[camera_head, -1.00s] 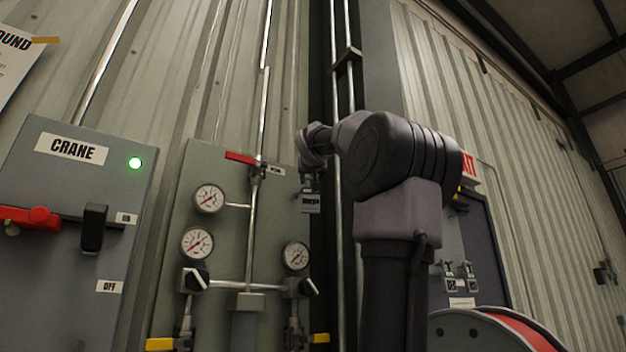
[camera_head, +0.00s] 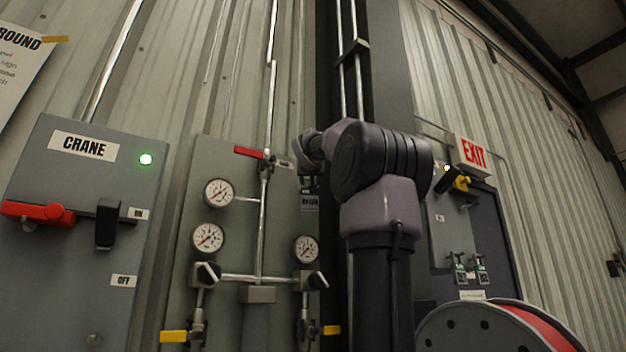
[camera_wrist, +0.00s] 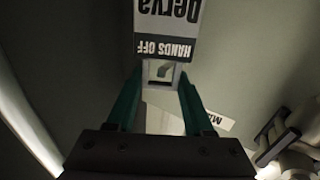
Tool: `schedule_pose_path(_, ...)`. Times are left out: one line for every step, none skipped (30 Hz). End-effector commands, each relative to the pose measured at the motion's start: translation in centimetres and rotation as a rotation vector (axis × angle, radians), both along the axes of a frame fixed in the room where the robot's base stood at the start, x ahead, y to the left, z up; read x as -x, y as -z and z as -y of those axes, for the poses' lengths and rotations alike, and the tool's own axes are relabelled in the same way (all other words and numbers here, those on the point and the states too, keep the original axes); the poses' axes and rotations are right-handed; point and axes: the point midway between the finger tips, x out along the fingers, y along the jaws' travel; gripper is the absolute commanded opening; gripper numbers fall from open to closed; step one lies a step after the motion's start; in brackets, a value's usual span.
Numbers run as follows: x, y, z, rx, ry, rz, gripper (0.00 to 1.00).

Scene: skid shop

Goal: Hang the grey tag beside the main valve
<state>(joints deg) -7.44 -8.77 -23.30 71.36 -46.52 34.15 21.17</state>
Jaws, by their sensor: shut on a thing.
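The grey tag (camera_wrist: 165,45), with "HANDS OFF" and a name reading upside down, is held by my gripper (camera_wrist: 160,78). The green fingers are shut on its end, around a small opening. In the head view the tag (camera_head: 310,201) hangs below my gripper (camera_head: 309,182), at the right edge of the gauge panel. The main valve (camera_head: 250,152), with a red lever, is at the panel top, left of my gripper and apart from it. A small white label (camera_wrist: 222,120), partly hidden, starts with "M". The hanging point is not clear.
Gauges (camera_head: 218,193) and pipes stand out below the valve. A crane switch box (camera_head: 80,215) is at the left. A dark column with conduits rises behind my arm. A red hose reel (camera_head: 530,325) and an exit sign (camera_head: 473,152) are at the right.

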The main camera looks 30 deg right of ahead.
Motion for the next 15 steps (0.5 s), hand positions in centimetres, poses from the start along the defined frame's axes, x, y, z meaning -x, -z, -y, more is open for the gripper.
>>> schedule_pose_path(-0.4, 0.0, 0.0, 0.000, -0.001, 0.000, 0.21)
schedule_pose_path(-0.5, 0.0, 0.0, 0.001, -0.001, 0.001, 0.21)
schedule_pose_path(-0.8, 0.0, 0.0, 0.000, -0.001, 0.001, 0.21)
schedule_pose_path(-0.9, 0.0, 0.0, 0.000, -0.001, 0.001, 0.21)
schedule_pose_path(-1.1, 0.1, 0.0, 0.001, -0.001, 0.001, 0.21)
schedule_pose_path(-1.3, 0.2, 0.1, 0.000, 0.000, 0.000, 0.21)
schedule_pose_path(-1.4, 0.3, 0.1, 0.000, 0.000, 0.000, 0.21)
schedule_pose_path(-1.6, 0.4, 0.1, -0.001, 0.000, 0.001, 0.21)
schedule_pose_path(-1.7, 0.5, 0.1, -0.001, 0.001, 0.001, 0.21)
schedule_pose_path(-1.8, 0.6, 0.1, -0.001, 0.001, 0.001, 0.21)
schedule_pose_path(-1.9, 0.7, 0.1, 0.000, 0.001, 0.000, 0.21)
schedule_pose_path(-2.0, 0.7, 0.1, 0.000, 0.001, 0.000, 0.21)
schedule_pose_path(-2.1, 0.8, 0.1, 0.000, 0.001, 0.000, 0.21)
schedule_pose_path(-2.2, 0.9, 0.1, 0.000, 0.001, 0.000, 0.21)
schedule_pose_path(-2.2, 1.0, 0.1, 0.000, 0.001, 0.000, 0.21)
